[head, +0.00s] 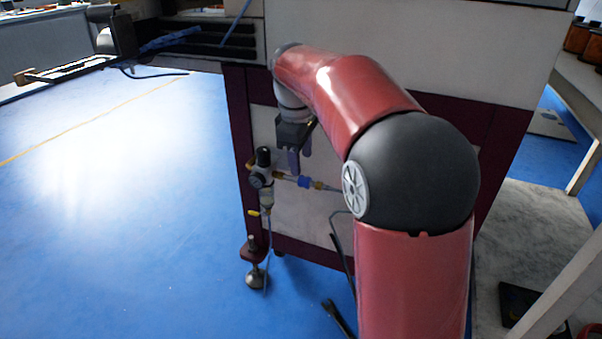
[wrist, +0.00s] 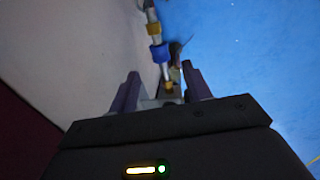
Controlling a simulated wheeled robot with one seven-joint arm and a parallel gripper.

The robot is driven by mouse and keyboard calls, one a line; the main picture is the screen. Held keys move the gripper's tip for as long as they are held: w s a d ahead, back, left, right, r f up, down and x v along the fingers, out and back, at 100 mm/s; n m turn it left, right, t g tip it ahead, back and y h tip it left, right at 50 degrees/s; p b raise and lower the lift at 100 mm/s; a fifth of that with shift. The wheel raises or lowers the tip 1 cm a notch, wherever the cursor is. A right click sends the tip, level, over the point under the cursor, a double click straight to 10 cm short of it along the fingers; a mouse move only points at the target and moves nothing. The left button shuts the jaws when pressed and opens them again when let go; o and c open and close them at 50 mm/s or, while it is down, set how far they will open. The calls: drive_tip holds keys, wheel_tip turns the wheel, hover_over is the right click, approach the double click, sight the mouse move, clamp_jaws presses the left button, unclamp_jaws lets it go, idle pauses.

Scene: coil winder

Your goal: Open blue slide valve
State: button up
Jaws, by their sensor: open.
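The blue slide valve (head: 305,182) is a small blue sleeve on a thin air line with brass fittings, low on the machine's side. In the wrist view the blue sleeve (wrist: 160,53) shows just beyond my fingers, with a brass fitting (wrist: 153,29) beside it. My gripper (head: 295,165) is open and points down, just above the line and slightly left of the blue sleeve in the head view. In the wrist view my two fingers (wrist: 160,82) stand apart, with part of the line between them. I cannot tell if they touch it.
A regulator with a black knob (head: 264,158) and gauge stands left of the valve. A yellow-handled fitting (head: 254,213) hangs below it. The dark red machine frame (head: 240,150) and its pale panel (wrist: 80,50) are close by. The blue floor (head: 120,200) at left is clear.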

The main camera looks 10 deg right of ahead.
sight(303, 177)
drive_tip(key=f, duration=0.2)
drive_tip(key=f+b, duration=0.1)
drive_tip(key=f, duration=0.3)
drive_tip(key=shift+w+d+f, duration=0.1)
drive_tip(key=shift+w+d, duration=0.2)
drive_tip(key=shift+w, duration=0.05)
drive_tip(key=shift+c, duration=0.3)
clamp_jaws()
